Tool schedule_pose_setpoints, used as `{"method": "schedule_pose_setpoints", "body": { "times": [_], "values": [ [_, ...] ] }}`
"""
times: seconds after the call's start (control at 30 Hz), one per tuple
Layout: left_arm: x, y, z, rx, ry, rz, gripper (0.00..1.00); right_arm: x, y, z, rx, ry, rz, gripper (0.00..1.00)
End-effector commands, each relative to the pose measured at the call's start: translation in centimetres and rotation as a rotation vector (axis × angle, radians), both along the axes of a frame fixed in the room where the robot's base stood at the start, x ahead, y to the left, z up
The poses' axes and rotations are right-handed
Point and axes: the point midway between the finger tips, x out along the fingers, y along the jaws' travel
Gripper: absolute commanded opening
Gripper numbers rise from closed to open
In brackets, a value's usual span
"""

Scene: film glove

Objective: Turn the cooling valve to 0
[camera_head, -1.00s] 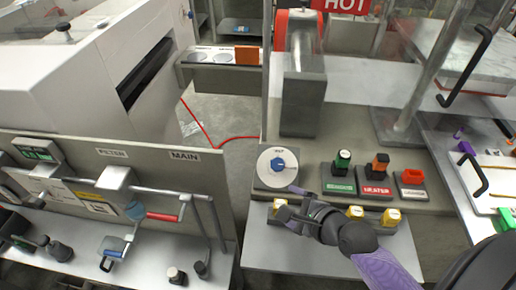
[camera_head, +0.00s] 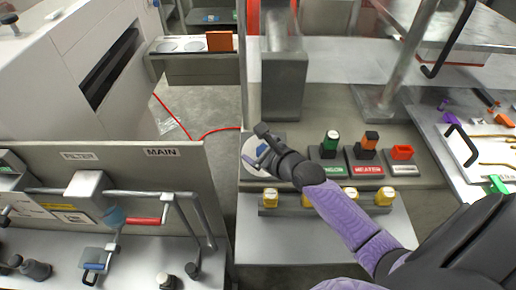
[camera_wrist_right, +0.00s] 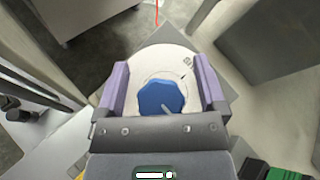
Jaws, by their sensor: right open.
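The cooling valve is a blue knob (camera_wrist_right: 161,98) on a round white dial (camera_wrist_right: 150,66) with small markings. In the right wrist view the knob lies between the two purple fingers of my right gripper (camera_wrist_right: 166,88), which is open. A gap shows on each side of the knob. In the head view the dial (camera_head: 249,150) is partly hidden by my right gripper (camera_head: 259,143), which is over it. The knob is mostly covered there. The marking that the knob points to is too small to read. My left gripper is not in view.
Green (camera_head: 330,143), orange-topped (camera_head: 368,143) and red (camera_head: 402,153) controls stand to the right of the dial. A row of yellow buttons (camera_head: 379,196) runs in front. A grey post (camera_head: 284,85) rises behind. A panel with pipes and a red handle (camera_head: 145,221) is at left.

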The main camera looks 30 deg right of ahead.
Motion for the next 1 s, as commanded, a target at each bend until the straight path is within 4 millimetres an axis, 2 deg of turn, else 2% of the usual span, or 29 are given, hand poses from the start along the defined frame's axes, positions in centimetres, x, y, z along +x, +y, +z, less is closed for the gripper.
{"method": "schedule_pose_setpoints", "body": {
  "times": [0.1, 0.5, 0.53, 0.77, 1.0],
  "values": [
    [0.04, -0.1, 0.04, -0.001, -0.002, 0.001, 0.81, -0.03, 0.0, 0.04, 0.0, 0.0, 0.0, 0.88],
    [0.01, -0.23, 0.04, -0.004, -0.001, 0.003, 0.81, -0.05, -0.02, 0.03, -0.001, 0.0, 0.0, 0.03],
    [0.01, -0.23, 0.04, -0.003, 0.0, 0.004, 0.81, -0.05, -0.02, 0.03, -0.001, 0.0, 0.0, 0.0],
    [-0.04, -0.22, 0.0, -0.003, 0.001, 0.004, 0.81, -0.06, -0.01, 0.02, -0.011, 0.006, 0.018, 0.0],
    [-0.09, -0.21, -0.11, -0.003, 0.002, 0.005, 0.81, -0.09, 0.12, -0.05, -0.064, 0.037, 0.122, 0.0]
  ]
}}
